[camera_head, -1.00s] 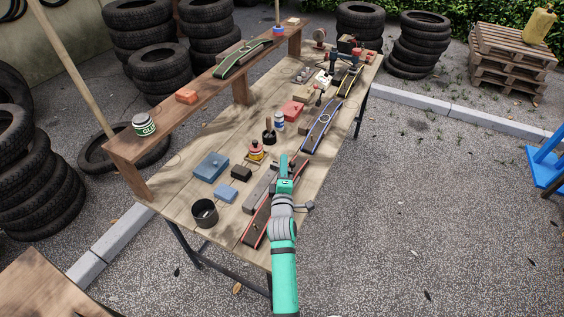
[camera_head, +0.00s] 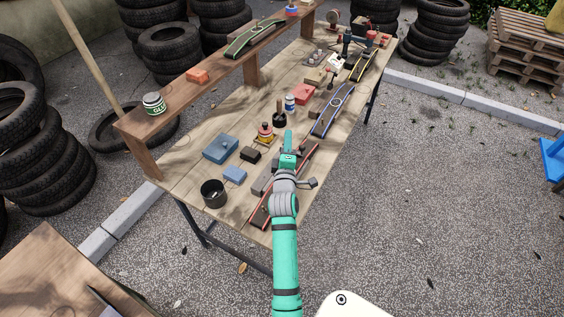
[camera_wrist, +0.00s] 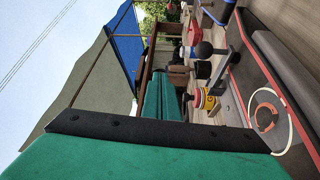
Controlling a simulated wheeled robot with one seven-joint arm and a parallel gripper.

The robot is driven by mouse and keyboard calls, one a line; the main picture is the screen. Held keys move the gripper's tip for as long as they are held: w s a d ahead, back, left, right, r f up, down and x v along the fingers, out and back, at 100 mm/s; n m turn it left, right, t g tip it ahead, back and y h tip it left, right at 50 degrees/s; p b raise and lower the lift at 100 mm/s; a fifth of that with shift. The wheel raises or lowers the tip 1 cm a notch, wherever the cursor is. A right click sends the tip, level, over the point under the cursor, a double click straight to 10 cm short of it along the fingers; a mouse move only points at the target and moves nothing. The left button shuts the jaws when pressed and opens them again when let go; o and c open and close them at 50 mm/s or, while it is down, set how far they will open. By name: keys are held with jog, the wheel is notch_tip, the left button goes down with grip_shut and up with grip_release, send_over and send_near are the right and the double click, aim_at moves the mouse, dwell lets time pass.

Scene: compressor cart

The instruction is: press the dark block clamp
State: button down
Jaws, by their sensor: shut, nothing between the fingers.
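My gripper (camera_head: 288,137), green and shut with nothing in it, is over the near part of the bench, by a long red-edged curved piece (camera_head: 258,217). A grey block (camera_head: 262,182) lies along the left of that piece, partly hidden by my arm. A small dark block (camera_head: 250,154) lies to the left of my gripper, apart from it.
The wooden bench (camera_head: 180,180) also carries a blue box (camera_head: 220,148), a black cup (camera_head: 213,193), a yellow-and-red bottle (camera_head: 265,133) and a blue-edged curved piece (camera_head: 332,110). A raised shelf (camera_head: 180,95) runs along its far side. Open paving lies to the right.

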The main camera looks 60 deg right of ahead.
jog(key=s+a+f, duration=0.1)
jog(key=a, duration=0.2)
jog(key=s+a+f, duration=0.1)
jog(key=a, duration=0.2)
jog(key=s+a+f, duration=0.1)
jog(key=a, duration=0.2)
jog(key=shift+f, duration=0.2)
dwell(0.4)
